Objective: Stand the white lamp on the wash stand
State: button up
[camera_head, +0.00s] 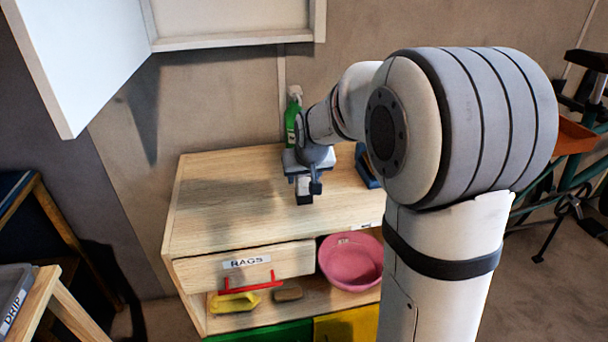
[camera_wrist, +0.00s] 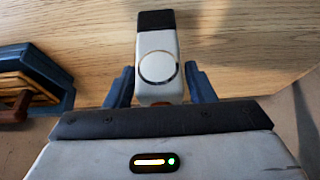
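The white lamp (camera_wrist: 158,95) is a small white block with a round ringed face and a dark end. It sits between the two blue fingers of my gripper (camera_wrist: 160,84), which close in on both its sides. In the head view the lamp (camera_head: 304,184) shows below my gripper (camera_head: 308,186), dark end lowest, over the wooden top of the wash stand (camera_head: 225,205). I cannot tell whether its dark end touches the top. My arm hides part of the stand's right side.
A green spray bottle (camera_head: 292,118) stands at the back of the top; a blue object (camera_head: 366,168) lies right of my gripper. The RAGS drawer (camera_head: 245,265) has a red handle. A pink basin (camera_head: 350,262) is below. An open white cabinet door (camera_head: 85,55) hangs upper left. The top's left half is clear.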

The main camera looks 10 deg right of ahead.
jog(key=shift+o, duration=1)
jog(key=shift+r, duration=0.2)
jog(key=p+v, duration=0.1)
jog(key=v, duration=1.1)
jog(key=shift+p, duration=0.35)
jog(key=s+r+g+p, duration=0.3)
jog(key=s+p, duration=0.8)
jog(key=s, duration=1.1)
jog(key=shift+s+p, duration=0.25)
jog(key=shift+p, duration=0.1)
